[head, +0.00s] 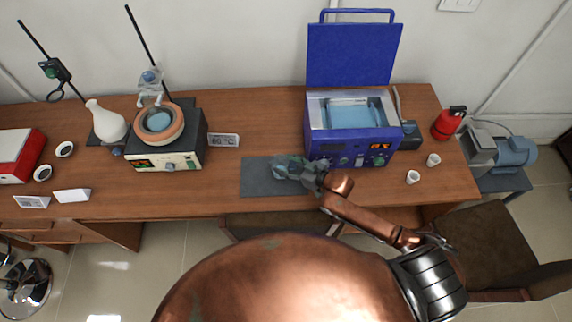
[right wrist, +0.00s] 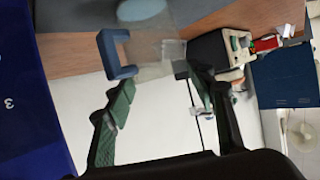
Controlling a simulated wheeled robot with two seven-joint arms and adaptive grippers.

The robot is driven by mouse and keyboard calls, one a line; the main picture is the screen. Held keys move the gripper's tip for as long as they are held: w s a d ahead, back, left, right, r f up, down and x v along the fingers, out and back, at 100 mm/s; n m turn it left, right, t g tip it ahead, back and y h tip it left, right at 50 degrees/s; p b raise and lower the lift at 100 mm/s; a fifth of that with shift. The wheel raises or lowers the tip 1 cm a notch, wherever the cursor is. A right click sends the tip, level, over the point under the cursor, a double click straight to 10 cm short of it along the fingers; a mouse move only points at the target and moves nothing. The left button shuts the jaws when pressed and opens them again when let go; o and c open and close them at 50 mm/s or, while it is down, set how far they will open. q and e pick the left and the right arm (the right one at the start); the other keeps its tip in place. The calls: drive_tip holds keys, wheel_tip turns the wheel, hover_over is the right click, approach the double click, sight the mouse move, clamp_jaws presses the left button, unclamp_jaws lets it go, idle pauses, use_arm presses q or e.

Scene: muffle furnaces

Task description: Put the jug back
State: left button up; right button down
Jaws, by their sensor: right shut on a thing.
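The jug (right wrist: 158,60) is clear-walled with a blue handle (right wrist: 115,55), and it shows at the top of the right wrist view between the green finger pads. My right gripper (head: 288,167) is shut on the jug, above the dark grey mat (head: 255,184) in front of the blue bath. In the head view the gripper largely hides the jug, so I cannot tell whether it touches the mat. My left gripper is not in view.
The blue water bath (head: 350,145) stands just behind the gripper with its lid (head: 353,55) raised. A hotplate (head: 165,150) with a bowl and a white flask (head: 106,122) are left. Two small white cups (head: 413,177) and a red bottle (head: 448,123) are right.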

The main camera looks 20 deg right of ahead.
drive_tip(key=shift+f, duration=0.15)
drive_tip(key=c, duration=0.9)
unclamp_jaws()
drive_tip(key=v, duration=1.2)
